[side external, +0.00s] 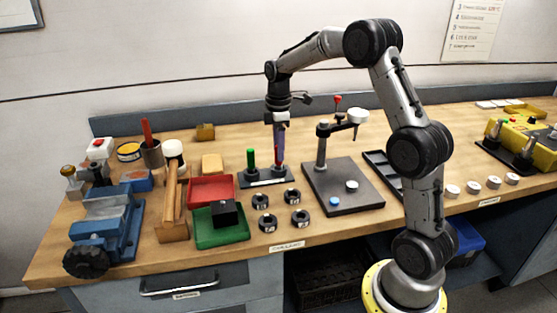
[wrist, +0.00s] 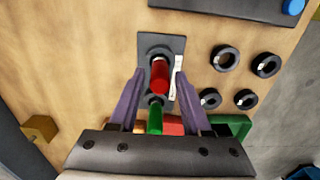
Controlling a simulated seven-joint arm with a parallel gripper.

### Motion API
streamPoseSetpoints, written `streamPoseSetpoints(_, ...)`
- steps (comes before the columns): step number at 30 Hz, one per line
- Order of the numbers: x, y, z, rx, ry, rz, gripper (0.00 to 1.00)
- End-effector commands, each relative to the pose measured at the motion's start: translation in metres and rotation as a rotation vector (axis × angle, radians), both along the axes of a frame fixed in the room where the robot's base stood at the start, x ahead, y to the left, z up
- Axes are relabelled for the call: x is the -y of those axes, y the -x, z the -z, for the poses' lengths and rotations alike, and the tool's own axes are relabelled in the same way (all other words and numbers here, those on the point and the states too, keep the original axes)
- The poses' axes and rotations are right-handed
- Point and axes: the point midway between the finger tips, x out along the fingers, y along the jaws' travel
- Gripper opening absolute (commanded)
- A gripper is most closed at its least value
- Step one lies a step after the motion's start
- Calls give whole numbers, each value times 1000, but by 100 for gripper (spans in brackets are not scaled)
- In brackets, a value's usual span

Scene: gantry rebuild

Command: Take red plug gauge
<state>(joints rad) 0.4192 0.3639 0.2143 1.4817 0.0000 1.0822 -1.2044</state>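The red plug gauge (side external: 278,166) stands upright at the right end of a dark stand (side external: 262,182). The green plug gauge (side external: 250,160) stands beside it on the left. My gripper (side external: 280,147) points straight down over the red gauge, partly hiding it. In the wrist view the red plug gauge (wrist: 159,77) sits between the two purple fingertips of my gripper (wrist: 160,73), with a gap on each side. The fingers are open and hold nothing. The green plug gauge (wrist: 155,118) shows nearer the gripper body in that view.
A dark plate with an indicator stand (side external: 322,150) is to the right. Several black rings (side external: 262,201) lie in front. A red tray (side external: 211,188) and a green tray (side external: 220,238) are front left. Bare wood lies behind the stand.

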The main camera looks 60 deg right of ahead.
Motion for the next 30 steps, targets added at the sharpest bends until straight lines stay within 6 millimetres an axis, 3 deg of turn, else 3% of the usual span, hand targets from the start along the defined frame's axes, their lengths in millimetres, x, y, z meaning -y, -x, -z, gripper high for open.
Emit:
streamPoseSetpoints(1, 0, 0, 0, 0, 0, 0, 37)
streamPoseSetpoints(7, 0, 0, 0, 0, 0, 0, 1)
streamPoseSetpoints(8, 0, 0, 0, 0, 0, 0, 0)
streamPoseSetpoints(17, 0, 0, -3, 3, 1, 0, 0)
streamPoseSetpoints(30, 0, -1, -41, 4, 2, 0, 0)
